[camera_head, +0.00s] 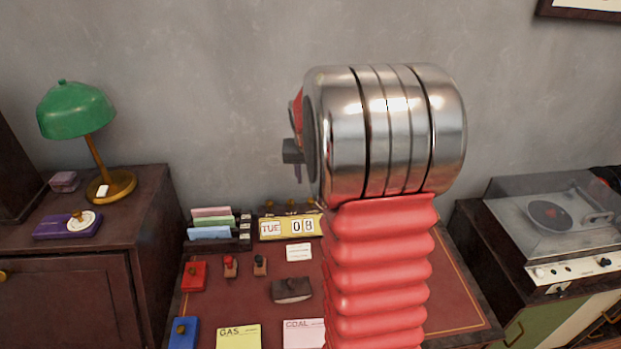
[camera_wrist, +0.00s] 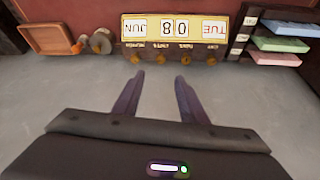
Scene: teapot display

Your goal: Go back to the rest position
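My gripper (camera_wrist: 160,78) shows in the wrist view with its two dark fingers apart and nothing between them. Grey wall shows behind the fingers, and the wrist picture is upside down. In the head view my arm, with a metal drum and red bellows, rises over the desk and hides part of it. The gripper fingers cannot be made out clearly there.
A desk (camera_head: 460,318) holds a yellow calendar (camera_head: 268,228) reading TUE 08, a card rack (camera_head: 243,240), stamps and note pads. A green lamp (camera_head: 76,110) stands on the left cabinet. A record player (camera_head: 550,215) is at right. An orange tray (camera_wrist: 47,39) shows in the wrist view.

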